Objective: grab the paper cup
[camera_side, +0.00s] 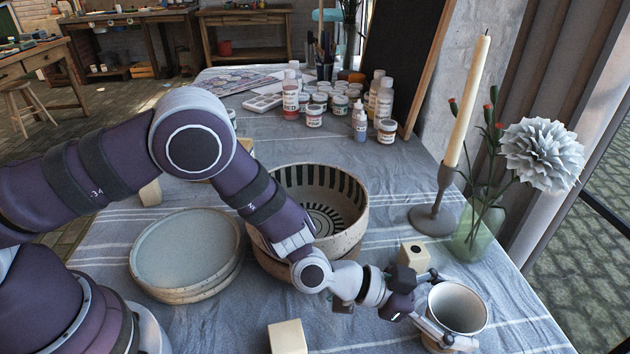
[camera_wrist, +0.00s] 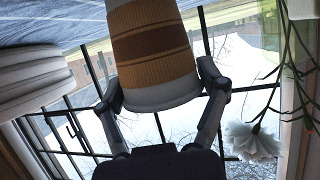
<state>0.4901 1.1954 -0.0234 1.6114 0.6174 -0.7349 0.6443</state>
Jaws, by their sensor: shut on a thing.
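The paper cup (camera_side: 458,308) is at the front right of the table in the side view, its pale open rim facing up and tilted slightly. In the wrist view the cup (camera_wrist: 152,45) is tan with a brown band and a white end, and fills the top middle. My gripper (camera_side: 446,312) is shut around the cup's sides; in the wrist view its two fingers (camera_wrist: 163,85) press it from left and right. The cup's lower part is hidden in the side view, so I cannot tell whether it touches the table.
A striped bowl (camera_side: 345,240) and stacked plates (camera_side: 150,285) lie left of the cup. Cream blocks (camera_side: 287,337) (camera_side: 413,255) stand nearby. A candle holder (camera_side: 433,215) and a glass vase (camera_side: 478,235) with flowers stand behind it. Paint jars (camera_side: 314,117) are at the back.

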